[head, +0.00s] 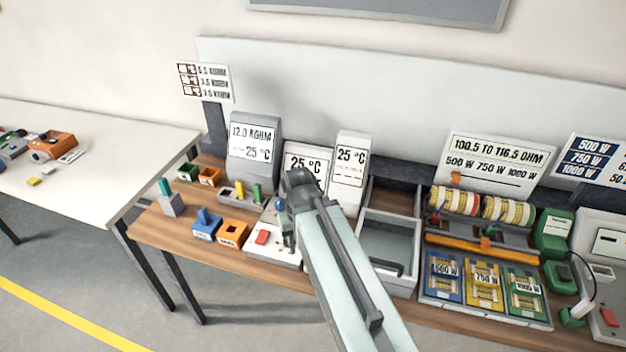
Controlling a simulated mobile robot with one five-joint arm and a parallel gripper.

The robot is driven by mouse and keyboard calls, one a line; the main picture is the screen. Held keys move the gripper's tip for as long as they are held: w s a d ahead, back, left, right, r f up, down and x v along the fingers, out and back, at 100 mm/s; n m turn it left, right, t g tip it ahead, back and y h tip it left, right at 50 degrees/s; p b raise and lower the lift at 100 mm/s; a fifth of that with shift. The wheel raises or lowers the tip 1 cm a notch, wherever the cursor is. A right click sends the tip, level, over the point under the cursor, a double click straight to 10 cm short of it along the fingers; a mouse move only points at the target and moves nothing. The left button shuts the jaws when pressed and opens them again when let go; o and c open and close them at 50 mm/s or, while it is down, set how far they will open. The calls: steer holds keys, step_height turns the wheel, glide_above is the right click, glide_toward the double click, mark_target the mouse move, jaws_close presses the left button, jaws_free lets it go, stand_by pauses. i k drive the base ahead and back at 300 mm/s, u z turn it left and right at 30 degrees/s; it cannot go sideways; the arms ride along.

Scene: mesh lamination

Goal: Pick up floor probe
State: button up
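I cannot tell which piece is the floor probe, as the small labels are unreadable. Several small coloured pegs stand at the bench's left end: a teal one (165,186) upright in a grey block, a blue one (205,215) in a blue block (205,232), and a yellow one (240,190) and a green one (257,194) in a grey tray. My arm reaches in from the bottom, and my gripper (289,240) hangs by the white unit with a red button (262,237). Its fingers are too small and dark to read. A blue knob (279,205) shows just left of it.
An open grey bin (388,240) is right of my arm. Farther right are yellow-and-white rolls (508,210) and wattage-marked packs (484,285). A white table (90,185) stands left across a floor gap.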

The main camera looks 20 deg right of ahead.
mark_target(202, 213)
steer(key=k, duration=0.65)
steer(key=z, duration=2.4)
steer(key=k, duration=1.2)
steer(key=u, duration=1.75)
steer(key=i, duration=1.05)
steer(key=z, duration=0.05)
